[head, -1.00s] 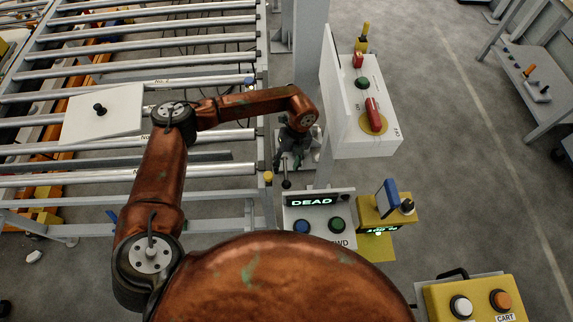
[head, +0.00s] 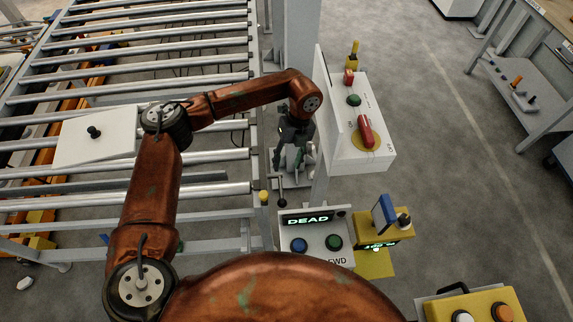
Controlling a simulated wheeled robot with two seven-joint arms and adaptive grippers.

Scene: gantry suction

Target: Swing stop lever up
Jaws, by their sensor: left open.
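A thin lever with a dark ball end (head: 282,203) stands at the right side of the roller conveyor, above the DEAD display; it looks like the stop lever. Its ball hangs at the lower end in the picture. My left gripper (head: 291,168) is dark, points down and is open, just above and right of the lever. It appears apart from the lever and holds nothing that I can see. The wrist hides part of the lever's mount. My right gripper is not in view.
A control box (head: 357,145) with a red handle stands close to the right of my left gripper. A panel (head: 315,243) with blue and green buttons and a yellow-based device (head: 377,245) lie below. The conveyor rollers (head: 170,65) fill the left. Open floor lies to the right.

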